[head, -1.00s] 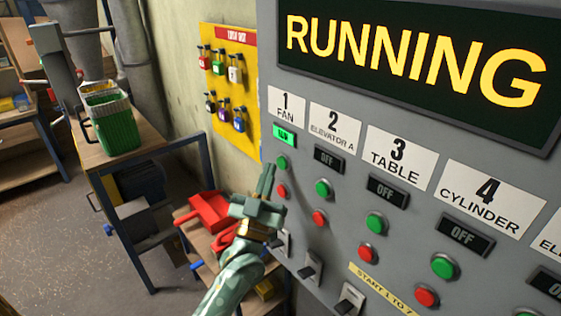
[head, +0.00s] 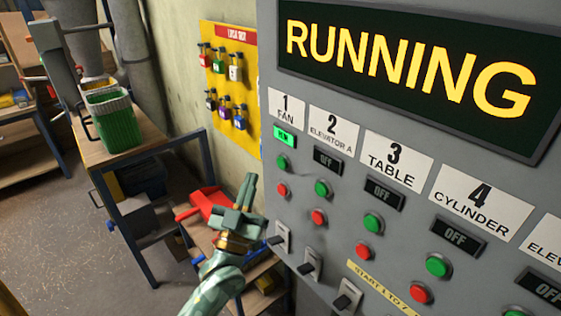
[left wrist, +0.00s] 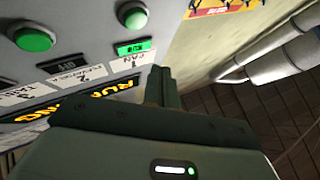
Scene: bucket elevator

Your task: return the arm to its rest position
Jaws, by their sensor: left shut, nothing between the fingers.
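My left gripper (head: 243,195) is shut and empty. In the head view it stands in front of the lower left edge of the grey control panel (head: 330,225), apart from the buttons as far as I can see. The left wrist view shows its closed fingers (left wrist: 159,85) pointing past the panel's edge. The panel's large display (head: 410,65) reads RUNNING in yellow. The fan indicator (head: 284,137) is lit green, while the indicators for elevator A, table and cylinder read OFF. My right gripper is not in view.
A yellow lock board (head: 231,95) with several padlocks hangs on the wall left of the panel. A green bin (head: 113,120) stands on a wooden bench at the left. A red object (head: 200,205) sits on a low stand behind my gripper. Open floor (head: 60,240) lies at the lower left.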

